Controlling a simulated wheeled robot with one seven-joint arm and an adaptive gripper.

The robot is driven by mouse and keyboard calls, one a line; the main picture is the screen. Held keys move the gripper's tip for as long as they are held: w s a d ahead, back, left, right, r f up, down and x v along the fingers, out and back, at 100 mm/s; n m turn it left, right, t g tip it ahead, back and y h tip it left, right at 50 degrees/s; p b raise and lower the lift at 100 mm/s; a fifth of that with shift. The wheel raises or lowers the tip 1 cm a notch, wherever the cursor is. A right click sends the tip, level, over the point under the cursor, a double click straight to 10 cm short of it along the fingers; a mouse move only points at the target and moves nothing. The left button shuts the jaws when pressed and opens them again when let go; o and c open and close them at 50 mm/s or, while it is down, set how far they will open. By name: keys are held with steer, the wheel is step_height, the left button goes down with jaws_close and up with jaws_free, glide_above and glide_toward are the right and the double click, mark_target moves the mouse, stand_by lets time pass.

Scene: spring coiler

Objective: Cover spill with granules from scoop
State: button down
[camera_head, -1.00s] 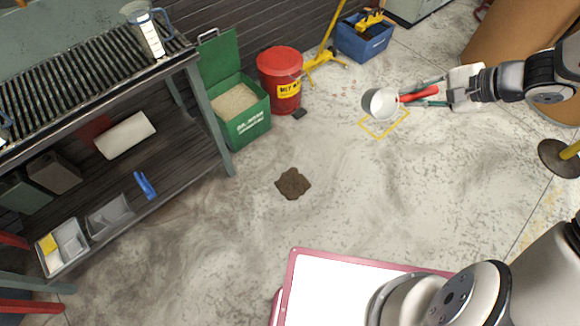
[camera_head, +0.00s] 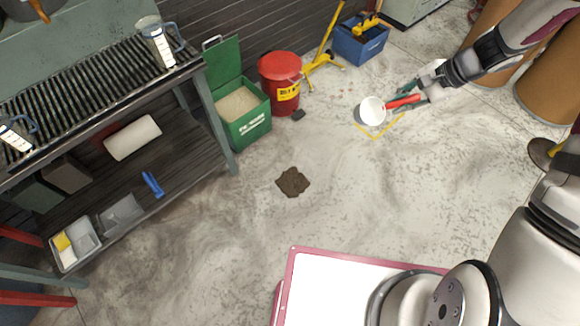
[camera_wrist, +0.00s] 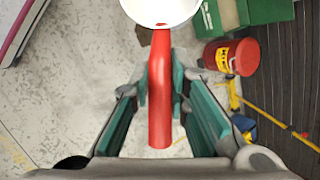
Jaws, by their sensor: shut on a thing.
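My gripper (camera_head: 419,95) is shut on the red handle of the scoop (camera_head: 373,111), and holds it in the air over the floor, right of the spill. In the wrist view the red handle (camera_wrist: 160,95) lies between my green fingers, and the scoop's white bowl (camera_wrist: 160,9) is cut off by the top edge. The bowl looks white inside; I cannot tell if it holds granules. The dark brown spill (camera_head: 292,182) lies on the floor in the middle. The green bin (camera_head: 245,126) stands open at the back, with pale granules (camera_head: 237,104) inside.
A red drum (camera_head: 280,78) stands right of the green bin, with a blue crate (camera_head: 360,43) farther back. A dark shelf bench (camera_head: 150,210) fills the left. A pink-edged white board (camera_head: 330,285) is at the front. Floor around the spill is clear.

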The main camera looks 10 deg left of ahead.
steer(key=g+h, duration=0.1)
steer(key=f+g, duration=0.1)
steer(key=shift+w+a+m+g+h+b, duration=0.2)
steer(key=shift+w+m+g+h+b, duration=0.1)
steer(key=shift+w+h, duration=0.1)
steer(key=shift+w+a+f+m+g+h+b, duration=0.15)
steer(key=shift+g+h+b, duration=0.15)
steer(key=shift+g+b, duration=0.25)
steer(key=shift+w+d+f+m+g+h+b, duration=0.15)
steer(key=shift+g+h+b, duration=0.15)
steer(key=shift+g+b, duration=0.25)
steer(key=shift+s+a+g+b, duration=0.1)
steer(key=shift+s+g+b, duration=0.05)
steer(key=shift+g+b, duration=0.15)
steer(key=shift+r, duration=0.1)
steer(key=shift+s+r+h, duration=0.15)
steer(key=shift+s+h, duration=0.15)
steer(key=s+d+r+n+h+p, duration=0.1)
steer(key=s+r+n+h+p, duration=0.3)
steer(key=n, duration=0.8)
steer(key=s, duration=0.2)
steer(key=shift+s+d+r+h, duration=0.25)
steer(key=shift+s+r+h, duration=0.05)
